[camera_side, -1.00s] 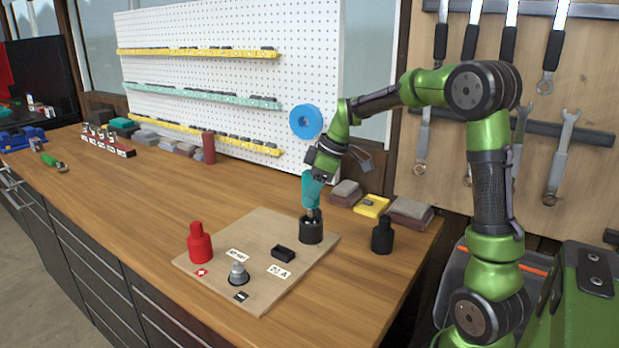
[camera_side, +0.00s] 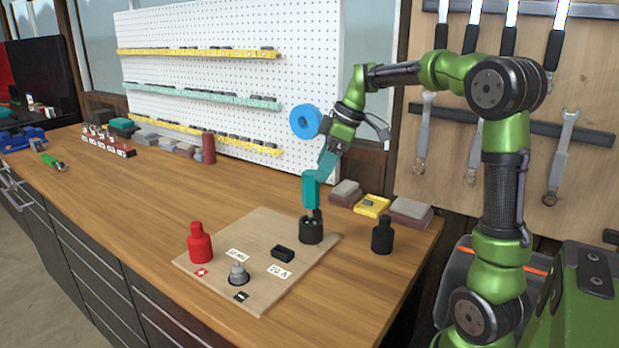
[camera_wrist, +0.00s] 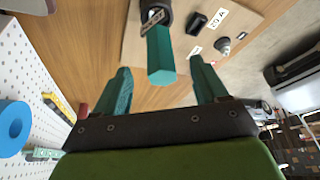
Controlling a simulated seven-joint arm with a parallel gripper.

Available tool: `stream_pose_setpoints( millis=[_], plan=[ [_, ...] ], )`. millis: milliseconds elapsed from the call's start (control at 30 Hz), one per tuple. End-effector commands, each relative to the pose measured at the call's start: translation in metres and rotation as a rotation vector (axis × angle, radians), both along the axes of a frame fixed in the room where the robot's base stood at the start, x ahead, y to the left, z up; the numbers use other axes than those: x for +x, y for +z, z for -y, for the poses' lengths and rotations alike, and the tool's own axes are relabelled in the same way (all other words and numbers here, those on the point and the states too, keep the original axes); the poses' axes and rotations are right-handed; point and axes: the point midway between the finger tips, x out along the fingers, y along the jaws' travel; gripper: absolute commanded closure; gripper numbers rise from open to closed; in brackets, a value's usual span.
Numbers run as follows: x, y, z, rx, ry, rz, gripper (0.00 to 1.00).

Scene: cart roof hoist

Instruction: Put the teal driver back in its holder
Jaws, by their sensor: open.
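The teal driver (camera_side: 311,190) stands roughly upright in the black round holder (camera_side: 311,231) on the wooden board. In the wrist view the driver's teal handle (camera_wrist: 160,55) points up toward me, and part of the dark holder (camera_wrist: 157,12) shows behind it. My gripper (camera_side: 325,166) is open, above the handle and slightly to its right in the side view. In the wrist view its two teal fingers are spread to either side of the handle's end, with visible gaps. The driver's lower tip is hidden in the holder.
The board (camera_side: 262,222) also carries a red bottle-shaped piece (camera_side: 199,243), a grey knob (camera_side: 238,273) and a small black block (camera_side: 283,253). A black bottle-shaped piece (camera_side: 382,235) stands to the right. A blue ring (camera_side: 305,122) is on the pegboard behind.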

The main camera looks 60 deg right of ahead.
Motion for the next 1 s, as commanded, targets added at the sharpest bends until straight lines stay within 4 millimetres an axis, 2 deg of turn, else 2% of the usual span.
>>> stream_pose_setpoints(
  millis=[33, 200, 400, 600, 900, 1000],
  plan=[
    [-0.004, 0.014, 0.003, -0.002, -0.004, 0.005, 0.28],
    [-0.017, 0.049, 0.011, -0.001, -0.003, 0.004, 0.28],
    [-0.027, 0.076, 0.016, 0.000, -0.001, 0.001, 0.28],
    [-0.031, 0.084, 0.018, 0.000, -0.001, 0.000, 0.28],
    [-0.031, 0.084, 0.018, 0.002, -0.005, -0.001, 0.28],
    [-0.030, 0.084, 0.019, 0.010, -0.054, -0.007, 0.28]
  ],
)
